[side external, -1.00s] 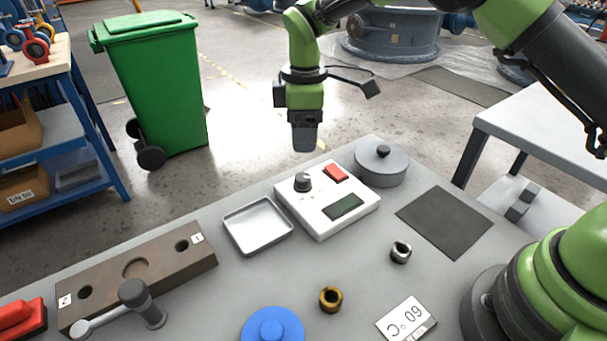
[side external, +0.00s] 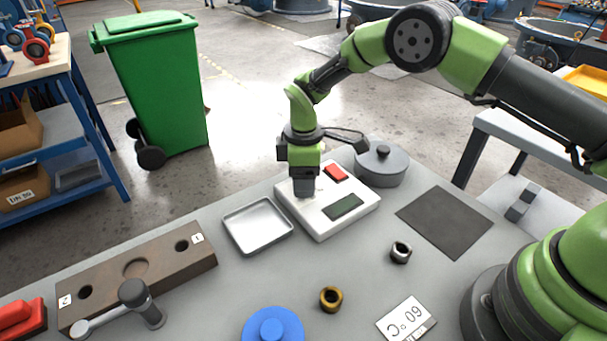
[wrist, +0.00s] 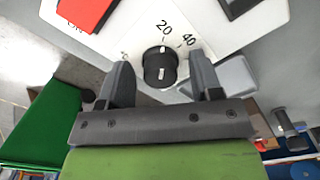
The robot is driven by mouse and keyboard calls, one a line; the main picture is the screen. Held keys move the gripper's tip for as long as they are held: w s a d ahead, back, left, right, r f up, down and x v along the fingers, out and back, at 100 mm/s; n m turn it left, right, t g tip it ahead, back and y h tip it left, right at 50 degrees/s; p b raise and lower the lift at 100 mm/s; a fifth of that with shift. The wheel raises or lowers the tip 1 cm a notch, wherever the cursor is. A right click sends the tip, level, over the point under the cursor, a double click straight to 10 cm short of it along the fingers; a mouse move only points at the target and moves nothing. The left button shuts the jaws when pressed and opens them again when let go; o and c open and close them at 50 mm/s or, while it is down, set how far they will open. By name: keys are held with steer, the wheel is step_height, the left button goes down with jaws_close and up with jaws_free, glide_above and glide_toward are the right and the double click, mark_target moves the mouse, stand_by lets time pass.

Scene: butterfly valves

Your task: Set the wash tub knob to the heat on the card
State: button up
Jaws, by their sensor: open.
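The wash tub control box (side external: 325,219) is white, with a red switch (side external: 335,172) and a dark display (side external: 344,207). Its black knob (wrist: 160,67) shows in the wrist view between my fingers, with a pale mark on it and the numbers 20 and 40 beside it. My gripper (side external: 305,190) is open, pointing down over the knob and hiding it in the side view. The fingers stand on either side of the knob with gaps. The card (side external: 406,319) lies at the front, upside down in the side view, and reads 60 °C.
A grey lidded pot (side external: 382,165) stands right behind the box. A metal tray (side external: 258,227) is left of it. Two nuts, a blue lidded piece (side external: 273,326), a dark mat (side external: 444,221) and a brown block (side external: 140,278) lie around the table.

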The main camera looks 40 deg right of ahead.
steer(key=c, duration=0.9)
steer(key=shift+m, duration=0.3)
steer(key=m, duration=1.1)
steer(key=shift+m, duration=0.4)
steer(key=shift+a+m, duration=0.1)
steer(key=shift+m, duration=1.7)
